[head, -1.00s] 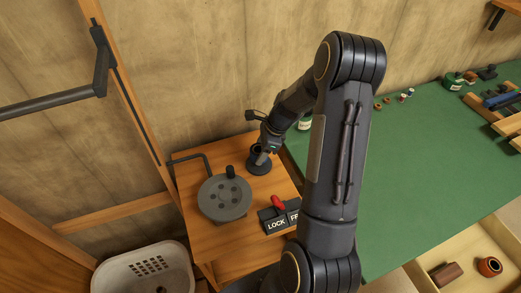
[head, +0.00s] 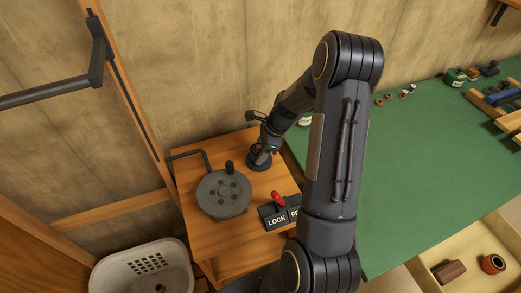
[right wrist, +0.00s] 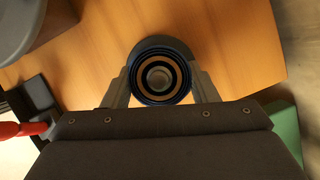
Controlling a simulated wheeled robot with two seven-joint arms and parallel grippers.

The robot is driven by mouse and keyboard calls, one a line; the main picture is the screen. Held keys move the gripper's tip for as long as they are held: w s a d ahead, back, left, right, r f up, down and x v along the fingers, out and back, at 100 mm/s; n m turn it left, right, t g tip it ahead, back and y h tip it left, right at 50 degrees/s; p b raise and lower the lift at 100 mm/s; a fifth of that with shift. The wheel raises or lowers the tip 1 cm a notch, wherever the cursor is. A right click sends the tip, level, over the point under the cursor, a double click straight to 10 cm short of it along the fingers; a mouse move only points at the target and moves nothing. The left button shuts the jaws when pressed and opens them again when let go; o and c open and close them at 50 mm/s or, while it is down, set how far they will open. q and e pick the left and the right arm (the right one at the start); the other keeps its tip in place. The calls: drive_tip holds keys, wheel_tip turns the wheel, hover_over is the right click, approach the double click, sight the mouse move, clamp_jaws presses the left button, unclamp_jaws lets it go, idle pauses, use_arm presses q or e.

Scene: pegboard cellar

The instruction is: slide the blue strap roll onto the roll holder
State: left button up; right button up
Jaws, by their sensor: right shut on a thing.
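The blue strap roll (right wrist: 140,95) shows in the right wrist view as dark blue rings around a tan core. My right gripper (right wrist: 160,92) is shut on it, a finger on each side. A pale grey round post end shows in the middle of the core, so the roll appears to be around the roll holder's post. The dark round base of the roll holder (head: 258,168) stands on the wooden stand and shows below my right gripper (head: 262,155) in the head view. How far down the roll sits cannot be told. My left gripper is not in view.
A grey reel with a crank knob (head: 223,195) stands left of the holder. A panel with a red lever (head: 278,198) reads LOCK. A green bench (head: 420,150) lies right. A pale basket (head: 145,268) is below left. An open drawer (head: 430,270) holds brown items.

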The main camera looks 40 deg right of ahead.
drive_tip(key=o, duration=1.1)
drive_tip(key=v, duration=0.8)
drive_tip(key=shift+a, duration=0.1)
